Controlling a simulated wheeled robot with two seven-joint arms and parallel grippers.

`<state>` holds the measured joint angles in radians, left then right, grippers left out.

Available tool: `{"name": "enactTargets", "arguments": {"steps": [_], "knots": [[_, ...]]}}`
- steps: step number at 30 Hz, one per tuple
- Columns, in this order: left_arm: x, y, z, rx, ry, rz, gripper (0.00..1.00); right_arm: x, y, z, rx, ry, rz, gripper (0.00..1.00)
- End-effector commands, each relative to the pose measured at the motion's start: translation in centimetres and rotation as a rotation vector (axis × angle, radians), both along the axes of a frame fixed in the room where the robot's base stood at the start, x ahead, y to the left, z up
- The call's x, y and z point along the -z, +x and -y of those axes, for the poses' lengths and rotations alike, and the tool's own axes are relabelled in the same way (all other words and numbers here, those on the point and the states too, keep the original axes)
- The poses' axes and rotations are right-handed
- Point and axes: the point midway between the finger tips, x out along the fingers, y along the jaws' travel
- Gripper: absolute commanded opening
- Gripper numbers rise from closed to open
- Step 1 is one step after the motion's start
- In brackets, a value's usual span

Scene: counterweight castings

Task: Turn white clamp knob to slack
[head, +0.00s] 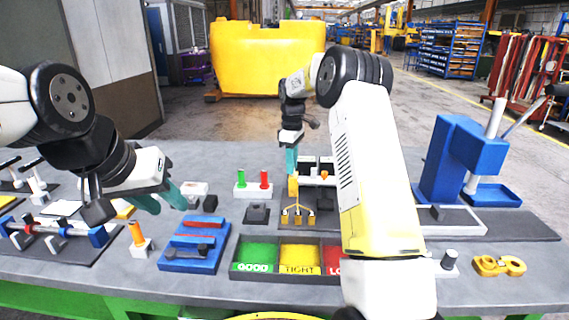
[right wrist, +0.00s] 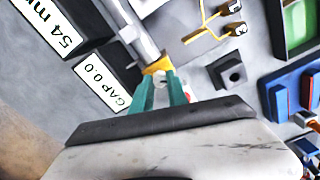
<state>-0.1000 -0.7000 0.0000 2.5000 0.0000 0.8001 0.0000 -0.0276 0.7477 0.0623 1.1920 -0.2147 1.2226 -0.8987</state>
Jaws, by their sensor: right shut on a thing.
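My right gripper (head: 291,172) reaches down to a measuring fixture (head: 325,162) at the back middle of the bench. In the right wrist view its teal fingers (right wrist: 161,80) are closed on a small yellow piece (right wrist: 158,65) at the end of a silver bar (right wrist: 133,30). The yellow piece also shows below the fingertips in the head view (head: 293,187). I cannot make out a white clamp knob at the fingertips; the fingers and my right arm hide part of the fixture. My left gripper (head: 160,203) is open and empty above the bench at the left.
Labels "54 mm" (right wrist: 55,28) and "GAP 0.0" (right wrist: 101,82) lie beside the bar. A blue press (head: 460,160) is at right.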

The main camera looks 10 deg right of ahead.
Motion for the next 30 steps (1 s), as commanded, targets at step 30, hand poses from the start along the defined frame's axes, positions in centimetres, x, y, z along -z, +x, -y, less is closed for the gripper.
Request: {"name": "enactTargets", "arguments": {"steps": [30], "knots": [[0.00,0.00,0.00,0.000,0.000,0.000,0.36,-0.11,0.05,0.05,-0.595,-0.001,0.003,0.00]]}}
